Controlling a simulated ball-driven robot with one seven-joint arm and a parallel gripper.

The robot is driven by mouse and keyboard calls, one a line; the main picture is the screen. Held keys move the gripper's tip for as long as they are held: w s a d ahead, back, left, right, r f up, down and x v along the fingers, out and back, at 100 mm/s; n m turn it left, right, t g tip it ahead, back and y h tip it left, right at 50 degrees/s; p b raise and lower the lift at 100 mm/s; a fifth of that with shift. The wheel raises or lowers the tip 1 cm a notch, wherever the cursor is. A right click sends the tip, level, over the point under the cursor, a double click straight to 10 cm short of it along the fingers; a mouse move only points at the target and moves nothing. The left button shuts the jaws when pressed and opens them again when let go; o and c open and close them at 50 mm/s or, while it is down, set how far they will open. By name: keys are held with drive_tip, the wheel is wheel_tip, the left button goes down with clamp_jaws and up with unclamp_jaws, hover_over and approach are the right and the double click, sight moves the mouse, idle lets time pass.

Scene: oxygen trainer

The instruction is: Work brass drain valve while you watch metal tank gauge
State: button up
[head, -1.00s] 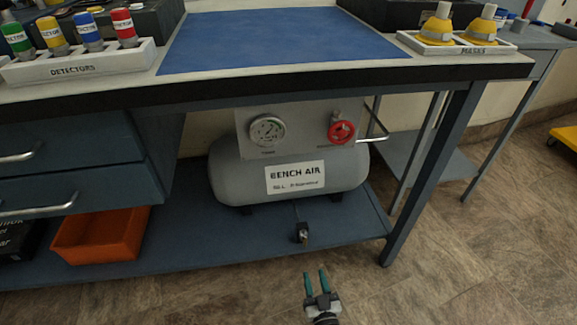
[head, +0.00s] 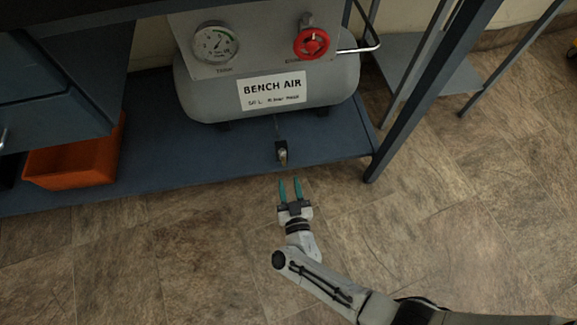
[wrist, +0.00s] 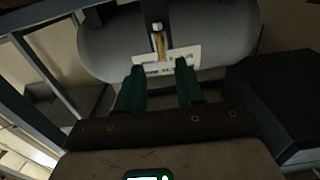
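The metal tank (head: 262,112), labelled BENCH AIR, lies on the lower shelf under the bench. Its round gauge (head: 215,43) faces me on the panel above; the needle is too small to read surely. The drain valve (head: 282,153), a small dark block with a brass-coloured part, sits low in front of the tank near the shelf's front edge. In the wrist view the brass part (wrist: 159,42) shows beyond and between my fingertips. My gripper (head: 290,182) is open and empty, just in front of the valve and apart from it.
A red handwheel (head: 311,42) is on the panel right of the gauge, with a metal rail (head: 362,46) beside it. A bench leg (head: 413,93) stands to the right. An orange bin (head: 72,160) sits at the left of the shelf (head: 180,150). The floor in front is clear.

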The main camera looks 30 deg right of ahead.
sight(284, 163)
drive_tip(key=b+x, duration=0.1)
drive_tip(key=x, duration=0.5)
drive_tip(key=shift+w, duration=0.15)
clamp_jaws()
